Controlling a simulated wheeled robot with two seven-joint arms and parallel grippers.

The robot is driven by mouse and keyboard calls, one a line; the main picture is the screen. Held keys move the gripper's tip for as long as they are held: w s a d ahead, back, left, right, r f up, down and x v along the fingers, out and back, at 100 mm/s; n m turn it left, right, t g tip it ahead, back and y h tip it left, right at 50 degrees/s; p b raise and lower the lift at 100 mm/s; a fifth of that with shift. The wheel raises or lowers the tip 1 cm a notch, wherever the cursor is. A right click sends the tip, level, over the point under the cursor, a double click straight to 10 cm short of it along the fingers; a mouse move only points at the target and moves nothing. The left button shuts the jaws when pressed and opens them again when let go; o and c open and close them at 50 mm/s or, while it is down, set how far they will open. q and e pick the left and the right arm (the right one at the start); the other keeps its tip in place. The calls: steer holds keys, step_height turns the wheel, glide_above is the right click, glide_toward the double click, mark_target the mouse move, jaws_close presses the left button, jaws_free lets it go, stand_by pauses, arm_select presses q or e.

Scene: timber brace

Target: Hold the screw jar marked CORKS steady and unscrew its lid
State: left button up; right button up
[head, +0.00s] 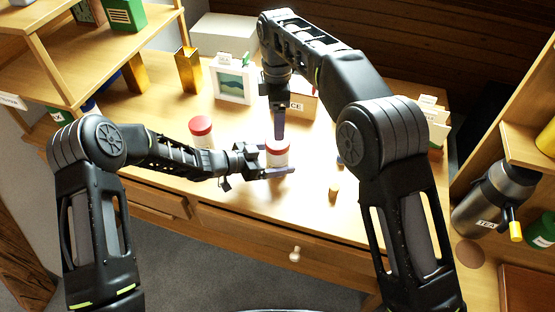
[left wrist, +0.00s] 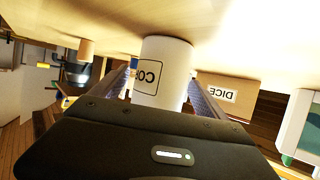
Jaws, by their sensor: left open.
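A white jar with a red lid (head: 278,147) stands upright on the desk. In the left wrist view the same jar (left wrist: 165,65) shows upside down, with a label whose visible letters begin "CO"; the rest is turned out of sight. My left gripper (head: 276,161) is open, with its fingers on either side of the jar's body, one in front of it in the head view. I cannot tell whether they touch it. My right gripper (head: 279,125) points down just above or behind the red lid. Its fingers overlap, so its opening is hidden.
A second red-lidded jar (head: 201,133) stands to the left, behind my left forearm. A box marked DICE (left wrist: 228,95) and a picture frame (head: 234,84) stand behind. A small cork-coloured piece (head: 334,189) lies to the right. The desk's front edge is near.

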arm_select(q)
steer(key=shift+c, duration=0.6)
jaws_close()
stand_by(0.4)
